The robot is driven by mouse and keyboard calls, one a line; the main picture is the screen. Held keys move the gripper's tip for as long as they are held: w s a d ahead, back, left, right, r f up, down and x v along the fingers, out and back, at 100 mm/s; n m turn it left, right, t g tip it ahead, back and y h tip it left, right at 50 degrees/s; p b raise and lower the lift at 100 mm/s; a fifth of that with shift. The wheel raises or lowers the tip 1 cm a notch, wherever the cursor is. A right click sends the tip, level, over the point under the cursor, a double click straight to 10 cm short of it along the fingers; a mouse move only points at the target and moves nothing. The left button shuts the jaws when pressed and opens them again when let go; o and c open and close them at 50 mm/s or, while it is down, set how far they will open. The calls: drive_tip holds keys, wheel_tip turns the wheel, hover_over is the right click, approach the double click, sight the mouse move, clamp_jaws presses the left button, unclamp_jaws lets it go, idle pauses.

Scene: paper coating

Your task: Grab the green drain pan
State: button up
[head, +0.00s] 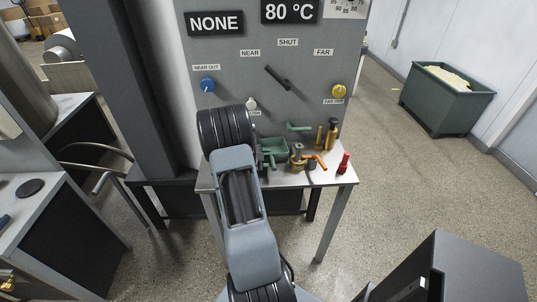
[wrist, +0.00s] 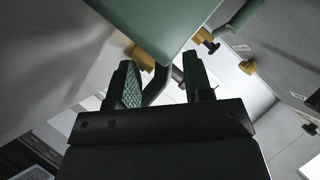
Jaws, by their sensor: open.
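The green drain pan (head: 273,147) sits on the small metal table, just right of my arm's end in the head view. In the wrist view a large green surface (wrist: 150,25), which looks like the pan, fills the top middle. My gripper (wrist: 162,72) is open, its two dark fingers pointing toward the pan. A bent grey-green bar (wrist: 157,85), perhaps the pan's handle, shows between the fingers. I cannot tell whether either finger touches it. In the head view my arm hides most of the gripper and the pan's left part.
On the metal table (head: 340,177), right of the pan, stand a brass-coloured fitting (head: 298,157), an orange-handled valve (head: 318,161), yellow bottles (head: 331,134) and a red item (head: 344,163). The grey panel (head: 235,70) with knobs rises behind. A green bin (head: 440,105) stands far right.

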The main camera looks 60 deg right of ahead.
drive_tip(key=shift+x, duration=1.35)
drive_tip(key=shift+a, duration=0.1)
clamp_jaws()
